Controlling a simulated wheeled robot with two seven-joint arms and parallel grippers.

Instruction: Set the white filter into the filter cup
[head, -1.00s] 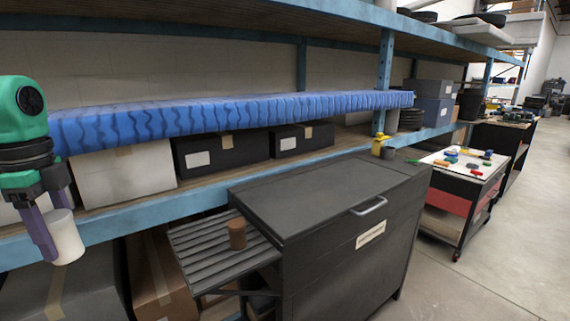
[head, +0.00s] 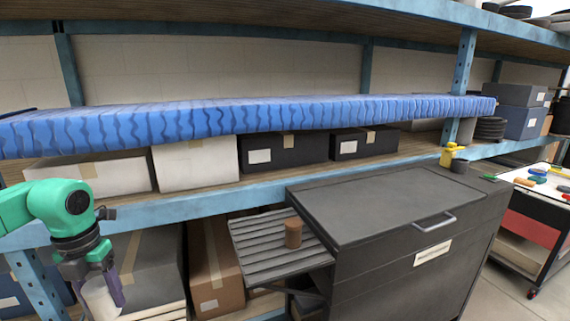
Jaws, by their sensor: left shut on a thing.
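My left gripper (head: 103,288) hangs fingers-down at the lower left of the head view. It is shut on the white filter (head: 100,300), a plain white cylinder that one finger partly covers. A dark grey cup (head: 459,166) stands at the cabinet's back right corner. I cannot tell for certain which of these two is the filter cup. My right gripper is out of view.
The dark cabinet (head: 375,205) has a clear flat top and a front handle. Its slatted side shelf (head: 262,262) is mostly bare. A yellow object (head: 447,155) stands beside the grey cup. A blue shelf rack with boxes (head: 197,164) runs behind.

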